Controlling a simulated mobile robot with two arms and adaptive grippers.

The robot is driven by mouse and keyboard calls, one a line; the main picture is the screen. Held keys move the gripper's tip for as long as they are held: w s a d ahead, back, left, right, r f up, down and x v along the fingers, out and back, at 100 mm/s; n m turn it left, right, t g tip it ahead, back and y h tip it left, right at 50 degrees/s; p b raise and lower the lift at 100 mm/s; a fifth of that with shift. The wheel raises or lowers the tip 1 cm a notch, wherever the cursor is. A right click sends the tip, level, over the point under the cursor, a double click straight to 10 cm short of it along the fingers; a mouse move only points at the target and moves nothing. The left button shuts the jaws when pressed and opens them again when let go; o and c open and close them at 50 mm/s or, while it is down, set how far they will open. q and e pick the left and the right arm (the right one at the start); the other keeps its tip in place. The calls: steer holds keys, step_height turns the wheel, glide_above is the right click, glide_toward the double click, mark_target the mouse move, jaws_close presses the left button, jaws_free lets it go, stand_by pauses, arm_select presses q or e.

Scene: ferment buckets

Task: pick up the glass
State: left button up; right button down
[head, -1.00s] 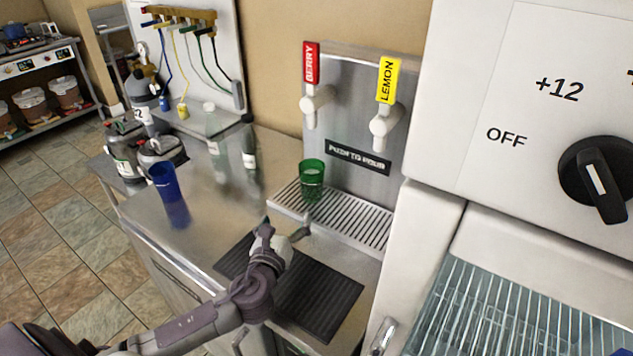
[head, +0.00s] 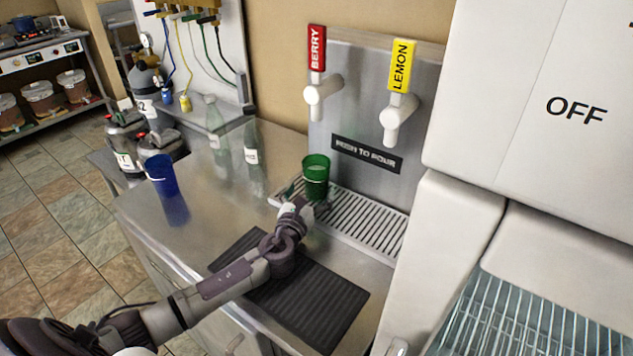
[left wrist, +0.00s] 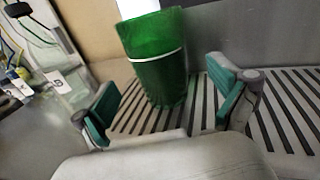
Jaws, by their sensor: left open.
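A green glass (head: 316,176) stands upright on the metal drip tray (head: 372,232) below the berry tap. It also shows in the left wrist view (left wrist: 158,75), beyond the fingertips and roughly between them. My left gripper (head: 297,196) is just in front of the glass in the head view. In the left wrist view its two green-padded fingers (left wrist: 165,108) are spread wide with nothing between the pads. A blue cup (head: 161,174) stands upright on the steel counter to the left. My right gripper is not in view.
The dispenser has a red berry tap (head: 316,60) and a yellow lemon tap (head: 399,85) above the tray. Two bottles (head: 250,142) stand behind left. A black mat (head: 310,303) lies in front. A white appliance (head: 470,170) closes off the right.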

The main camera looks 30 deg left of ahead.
mark_target(313, 186)
arm_select(q)
steer(key=w, duration=0.5)
steer(key=shift+a, duration=0.4)
steer(key=shift+c, duration=0.2)
